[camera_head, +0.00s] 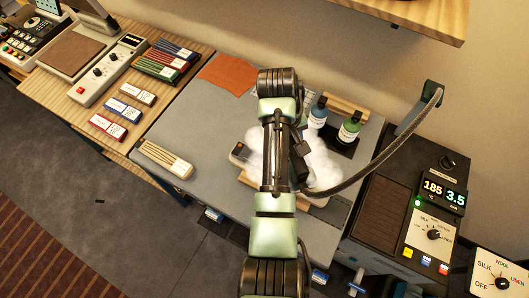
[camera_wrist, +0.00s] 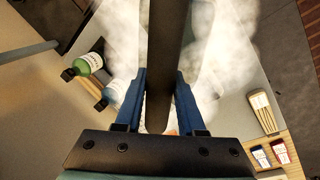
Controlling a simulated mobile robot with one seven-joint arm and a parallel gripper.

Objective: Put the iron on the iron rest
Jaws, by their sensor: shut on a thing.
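My gripper (camera_wrist: 159,82) shows in the wrist view with its two blue fingers on either side of a long dark bar, which looks like the handle of the iron (camera_wrist: 165,45); it is shut on it. White steam spreads around the bar and hides the iron's body. In the head view my arm and the steam cover the gripper and most of the iron, over the grey table (camera_head: 195,118). A dark ribbed pad (camera_head: 388,212) on the black station at the right looks like the iron rest; it is bare.
A grey hose (camera_head: 375,165) arcs from the arm area to a post beside the station. Green (camera_head: 349,129) and blue (camera_head: 318,112) bottles stand behind the steam. A pale ribbed block (camera_head: 165,158) lies at the table's left edge. A control box (camera_head: 500,273) is at the lower right.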

